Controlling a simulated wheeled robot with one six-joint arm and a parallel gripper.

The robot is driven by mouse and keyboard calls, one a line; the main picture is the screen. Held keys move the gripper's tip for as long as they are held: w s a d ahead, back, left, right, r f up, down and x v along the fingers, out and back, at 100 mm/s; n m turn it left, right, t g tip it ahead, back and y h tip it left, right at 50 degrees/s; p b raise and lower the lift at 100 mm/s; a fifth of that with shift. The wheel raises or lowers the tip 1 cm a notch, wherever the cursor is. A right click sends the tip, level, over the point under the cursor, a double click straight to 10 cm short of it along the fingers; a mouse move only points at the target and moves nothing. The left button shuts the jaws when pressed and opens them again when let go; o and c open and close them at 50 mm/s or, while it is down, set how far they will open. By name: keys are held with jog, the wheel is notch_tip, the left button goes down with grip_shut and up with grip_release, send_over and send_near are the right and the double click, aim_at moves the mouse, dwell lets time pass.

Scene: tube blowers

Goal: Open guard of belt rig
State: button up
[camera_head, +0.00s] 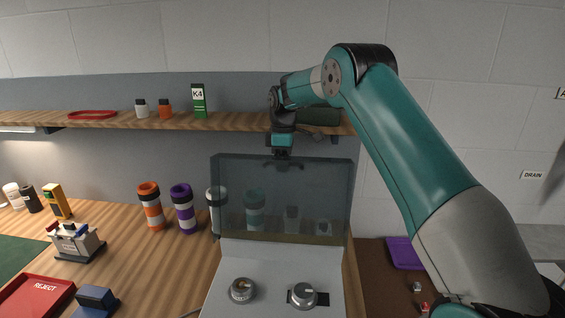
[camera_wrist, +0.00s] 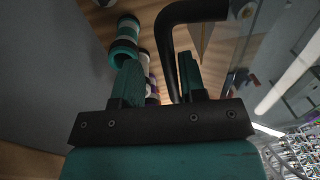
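The belt rig (camera_head: 268,262) stands on the bench with a pale grey front carrying two round knobs. Its guard (camera_head: 285,190) is a smoky see-through panel standing upright above and behind that front, with a dark top edge. My gripper (camera_head: 283,160) points down at the guard's top edge, near its middle. In the wrist view, a bent black bar handle (camera_wrist: 167,45) runs in between the fingers of my gripper (camera_wrist: 158,78), closer to the right finger. The fingers are apart. I cannot tell whether the handle touches one. The guard's hinge is not clear.
A wooden shelf (camera_head: 235,120) with small bottles and a green K4 box (camera_head: 199,101) runs behind my gripper. Striped tubes, orange (camera_head: 151,205) and purple (camera_head: 184,208), stand left of the rig. A red reject tray (camera_head: 37,296) lies front left. A purple tray (camera_head: 404,253) lies right.

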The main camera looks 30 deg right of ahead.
jog(key=shift+r, duration=0.1)
notch_tip(320, 180, up, 12)
jog(key=p, duration=0.2)
jog(key=shift+w+d, duration=0.25)
jog(key=shift+w, duration=0.15)
jog(key=s+a+f+m+y+b, duration=0.1)
jog(key=s+a+f+b, duration=0.3)
jog(key=s+a, duration=0.5)
jog(key=s+a+f+m+y+b, duration=0.1)
jog(key=s+a+f+b, duration=0.1)
jog(key=s+a+b, duration=0.55)
jog(key=s+a+f+b, duration=0.1)
jog(key=s+a+f, duration=0.1)
jog(key=s, duration=0.6)
jog(key=s+a+f+m+y+b, duration=0.1)
jog(key=s+a+f+b, duration=0.1)
jog(key=s+f, duration=0.3)
jog(key=s+a+f+b, duration=0.2)
jog(key=s+a+f, duration=0.1)
jog(key=s, duration=0.8)
jog(key=shift+s+f+m+t+y, duration=0.3)
jog(key=shift+f+m+y, duration=0.1)
jog(key=shift+f, duration=0.2)
